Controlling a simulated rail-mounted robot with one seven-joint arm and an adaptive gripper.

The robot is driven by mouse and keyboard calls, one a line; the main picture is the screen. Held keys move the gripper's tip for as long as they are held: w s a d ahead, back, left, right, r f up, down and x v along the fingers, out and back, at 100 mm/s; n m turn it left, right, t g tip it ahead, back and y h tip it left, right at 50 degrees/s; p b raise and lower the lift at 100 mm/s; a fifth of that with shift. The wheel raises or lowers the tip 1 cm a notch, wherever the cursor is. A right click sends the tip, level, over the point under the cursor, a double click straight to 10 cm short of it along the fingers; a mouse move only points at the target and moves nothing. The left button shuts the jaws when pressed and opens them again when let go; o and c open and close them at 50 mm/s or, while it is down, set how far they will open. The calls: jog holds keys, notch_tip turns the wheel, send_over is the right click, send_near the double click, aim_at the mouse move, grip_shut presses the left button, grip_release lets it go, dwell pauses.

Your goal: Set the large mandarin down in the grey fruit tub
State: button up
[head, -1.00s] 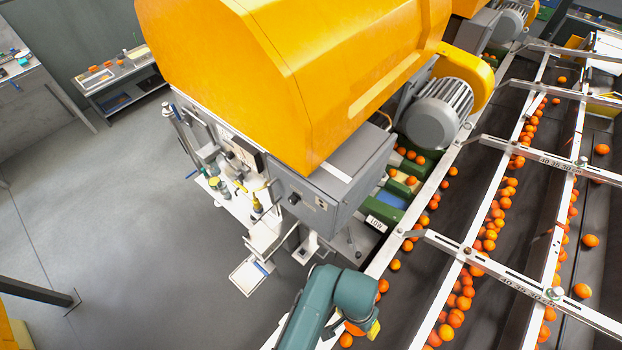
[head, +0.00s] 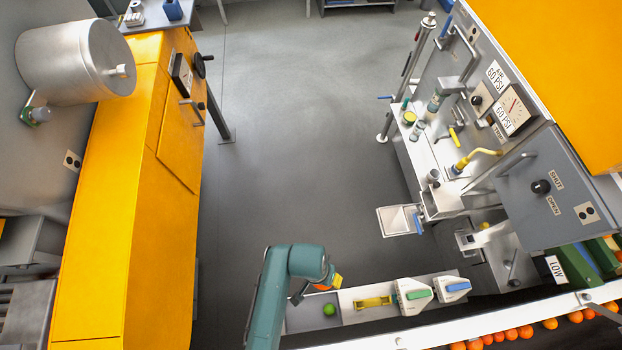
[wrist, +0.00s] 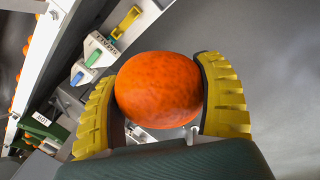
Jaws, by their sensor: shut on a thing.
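My gripper (head: 331,284) is at the lower middle of the head view, beyond the teal arm. In the wrist view, its yellow ribbed fingers (wrist: 162,95) are shut on the large mandarin (wrist: 158,88), one on each side. The mandarin is round and deep orange, held clear of any surface. A small part of the mandarin (head: 322,287) shows in the head view. Just below the gripper in that view is a shallow grey tray (head: 300,317) with a green round fruit (head: 329,309); I cannot tell whether it is the grey fruit tub.
Right of the tray are a yellow piece (head: 373,302) and white units with green (head: 418,295) and blue (head: 457,287) parts. A yellow cabinet (head: 125,210) stands left, the grey control panel (head: 560,185) right. Oranges (head: 510,335) line the lower right. Open floor lies between.

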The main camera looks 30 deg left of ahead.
jog(key=s+f+n+b, duration=0.2)
jog(key=s+f+b, duration=0.2)
jog(key=f+b, duration=0.5)
jog(key=s+f+n+b, duration=0.1)
jog(key=s+f+b, duration=0.4)
jog(key=f, duration=1.2)
jog(key=s+f+n+t+b, duration=0.1)
jog(key=s+f+b, duration=0.4)
jog(key=f+b, duration=0.8)
jog(key=shift+s+a+f+n+y+b, duration=0.2)
jog(key=shift+a+f+n+y+b, duration=0.15)
jog(key=shift+f+n, duration=0.35)
jog(key=shift+r, duration=0.25)
notch_tip(320, 180, down, 4)
jog(key=shift+f+b, duration=0.1)
jog(key=shift+b, duration=0.8)
jog(key=shift+f, duration=0.1)
jog(key=shift+f+b, duration=1.65)
jog(key=shift+f, duration=0.65)
jog(key=o, duration=1.3)
jog(key=shift+s, duration=0.1)
jog(key=shift+c, duration=0.2)
